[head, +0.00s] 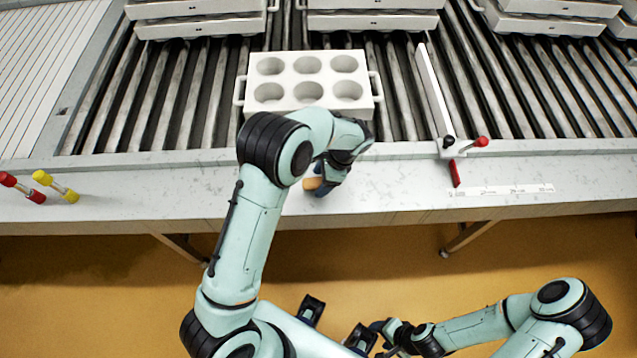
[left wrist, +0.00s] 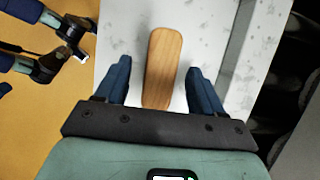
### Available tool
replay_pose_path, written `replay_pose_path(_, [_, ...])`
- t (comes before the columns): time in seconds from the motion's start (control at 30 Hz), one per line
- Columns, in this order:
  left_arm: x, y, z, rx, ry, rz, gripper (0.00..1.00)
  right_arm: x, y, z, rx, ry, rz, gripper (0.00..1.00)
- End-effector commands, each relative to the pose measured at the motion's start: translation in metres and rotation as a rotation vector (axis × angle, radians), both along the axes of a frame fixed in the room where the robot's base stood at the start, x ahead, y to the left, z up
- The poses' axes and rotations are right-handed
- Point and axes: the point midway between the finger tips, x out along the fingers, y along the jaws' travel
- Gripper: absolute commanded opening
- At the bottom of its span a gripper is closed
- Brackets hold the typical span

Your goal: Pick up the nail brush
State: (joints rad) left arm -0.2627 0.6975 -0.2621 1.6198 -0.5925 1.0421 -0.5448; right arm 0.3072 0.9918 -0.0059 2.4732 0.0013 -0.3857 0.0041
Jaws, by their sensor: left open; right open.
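The nail brush (left wrist: 162,62) shows its long, rounded wooden back in the left wrist view, lying on the pale speckled ledge. In the head view only a small part of the brush (head: 312,184) shows, the rest hidden by my left gripper. My left gripper (head: 327,184) is open over it. In the left wrist view the blue fingers of my left gripper (left wrist: 159,72) stand on either side of the brush, with a gap on both sides. My right gripper (head: 380,338) is open and empty, low over the floor, away from the ledge.
A white mould block (head: 310,107) with several round cups stands on the rollers just behind my left gripper. Red-handled (head: 22,188) and yellow-handled (head: 57,187) tools lie on the ledge at left. A red-knobbed lever (head: 466,146) is at right.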

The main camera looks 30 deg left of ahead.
Motion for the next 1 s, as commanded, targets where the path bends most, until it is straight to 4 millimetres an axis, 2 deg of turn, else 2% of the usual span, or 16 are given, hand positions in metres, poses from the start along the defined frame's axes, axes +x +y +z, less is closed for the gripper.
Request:
replay_pose_path(0.13, [-0.0029, 0.0051, -0.014, 0.0, 0.0, 0.001, 0.68, -0.0004, 0.0, -0.0009, 0.0, 0.0, 0.0, 0.6])
replay_pose_path(0.37, [-0.0029, 0.0055, -0.0153, 0.0, -0.002, 0.001, 0.68, -0.0003, 0.0, -0.0008, 0.0, 0.0, 0.0, 0.6])
replay_pose_path(0.4, [-0.0029, 0.0054, -0.0152, 0.0, -0.002, 0.001, 0.62, -0.0003, 0.0, -0.0008, 0.0, 0.0, 0.0, 0.6])
replay_pose_path(0.47, [-0.0028, 0.0054, -0.0151, 0.0, -0.002, 0.001, 0.42, -0.0004, 0.0, -0.0008, 0.0, 0.0, 0.0, 0.6])
replay_pose_path(0.5, [-0.0028, 0.0053, -0.0152, 0.0, -0.002, 0.001, 0.29, -0.0004, 0.0, -0.0008, 0.0, 0.0, 0.0, 0.6])
replay_pose_path(0.57, [-0.0028, 0.0053, -0.0151, 0.0, -0.002, 0.001, 0.12, -0.0004, 0.0, -0.0008, 0.0, 0.0, 0.0, 0.6])
replay_pose_path(0.87, [-0.0025, 0.0052, -0.0139, -0.001, -0.003, 0.001, 0.12, -0.0004, 0.0, -0.0007, 0.0, 0.0, 0.0, 0.6])
replay_pose_path(1.0, [-0.0021, 0.0051, -0.0063, -0.001, -0.004, 0.001, 0.12, -0.0001, 0.0, -0.0002, 0.0, 0.0, 0.0, 0.6])
